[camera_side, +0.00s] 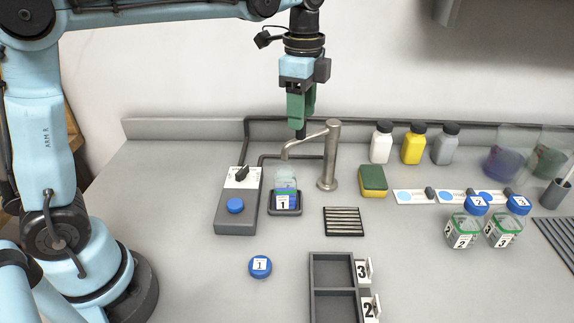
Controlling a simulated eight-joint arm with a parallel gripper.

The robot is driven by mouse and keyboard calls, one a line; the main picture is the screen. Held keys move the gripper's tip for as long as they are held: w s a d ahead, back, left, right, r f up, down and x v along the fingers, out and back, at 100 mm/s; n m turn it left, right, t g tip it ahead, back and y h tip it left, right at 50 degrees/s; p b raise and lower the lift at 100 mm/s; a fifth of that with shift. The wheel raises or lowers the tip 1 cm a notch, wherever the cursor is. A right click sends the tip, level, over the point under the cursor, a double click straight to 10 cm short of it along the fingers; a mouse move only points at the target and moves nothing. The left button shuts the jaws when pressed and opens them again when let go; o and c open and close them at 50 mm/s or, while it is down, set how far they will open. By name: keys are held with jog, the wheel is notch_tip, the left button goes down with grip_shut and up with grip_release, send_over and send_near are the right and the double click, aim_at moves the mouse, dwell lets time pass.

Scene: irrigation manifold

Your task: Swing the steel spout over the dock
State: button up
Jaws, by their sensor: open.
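The steel spout (309,139) reaches left from its upright post (330,160). Its downturned tip is above the clear bottle (285,181), which is labelled 1 and has no lid. This bottle stands in the dark dock (285,209). My gripper (299,127) points down, open, with its green fingers just behind or above the spout's arm. I cannot tell from this view whether they touch the spout. Nothing shows between the fingers.
A control box (238,200) with a blue button stands left of the dock. A blue lid (260,266) lies in front. A sponge (373,181), a slotted drain (344,221), a divided tray (332,282) and lidded bottles (463,230) are to the right. The left counter is clear.

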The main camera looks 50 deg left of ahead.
notch_tip(320, 180, up, 9)
dwell(0.4)
jog(key=s+a+f+n+t, duration=0.1)
jog(key=s+f+n+t, duration=0.2)
jog(key=s+f+n, duration=0.3)
jog(key=s+a+f+n+t, duration=0.2)
jog(key=s+f+n+t, duration=0.2)
jog(key=s+f+n, duration=0.3)
notch_tip(320, 180, down, 2)
jog(key=shift+a+f+n, duration=0.1)
jog(key=shift+a+n, duration=0.15)
jog(key=shift+n, duration=0.05)
